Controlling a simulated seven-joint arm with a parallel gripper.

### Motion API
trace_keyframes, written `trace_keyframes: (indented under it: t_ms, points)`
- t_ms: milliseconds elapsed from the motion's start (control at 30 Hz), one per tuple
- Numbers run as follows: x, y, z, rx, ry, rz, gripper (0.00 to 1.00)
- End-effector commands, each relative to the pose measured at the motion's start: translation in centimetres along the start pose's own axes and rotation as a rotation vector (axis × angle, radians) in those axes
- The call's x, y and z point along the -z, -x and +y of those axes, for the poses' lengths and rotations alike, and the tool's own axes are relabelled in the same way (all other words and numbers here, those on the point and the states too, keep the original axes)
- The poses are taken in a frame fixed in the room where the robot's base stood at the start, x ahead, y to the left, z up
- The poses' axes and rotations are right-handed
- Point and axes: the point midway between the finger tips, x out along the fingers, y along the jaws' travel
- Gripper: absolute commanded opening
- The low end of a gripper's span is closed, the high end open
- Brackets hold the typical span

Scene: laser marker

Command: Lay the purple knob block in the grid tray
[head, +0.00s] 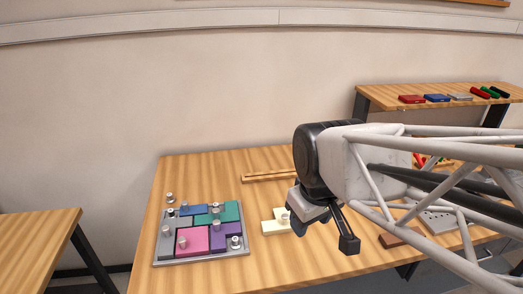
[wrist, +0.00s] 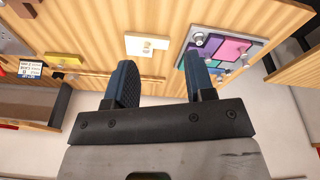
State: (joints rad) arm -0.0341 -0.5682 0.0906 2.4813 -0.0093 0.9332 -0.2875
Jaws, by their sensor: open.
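The purple knob block (head: 224,236) lies in the front right part of the grid tray (head: 202,259), beside a pink block (head: 193,240). A small metal knob shows on the purple block. I cannot tell whether it is fully seated. In the wrist view the tray (wrist: 262,42) is at the upper right, with the purple block (wrist: 212,52) near its left side. My gripper (head: 323,236) is open and empty, right of the tray and close to a cream block (head: 270,227). Its two fingers also show in the wrist view (wrist: 160,65), with nothing between them.
The cream knob block also shows in the wrist view (wrist: 146,44), on bare table. Green (head: 231,211) and blue (head: 194,210) blocks are in the tray. A wooden strip (head: 268,177) lies behind. A back shelf (head: 385,97) holds coloured items. My arm hides part of the right side.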

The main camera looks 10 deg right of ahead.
Motion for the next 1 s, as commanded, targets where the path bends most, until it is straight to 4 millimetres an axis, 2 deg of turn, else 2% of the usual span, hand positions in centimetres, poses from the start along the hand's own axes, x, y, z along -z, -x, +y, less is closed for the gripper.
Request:
trace_keyframes:
  t_ms: [100, 300, 1000]
  points:
    - [-1.8, 0.4, 0.2, -0.008, -0.164, 0.013, 0.49]
    - [-3.4, 0.6, 0.3, -0.013, -0.322, 0.024, 0.49]
    - [-3.6, 0.6, 0.2, -0.014, -0.346, 0.026, 0.49]
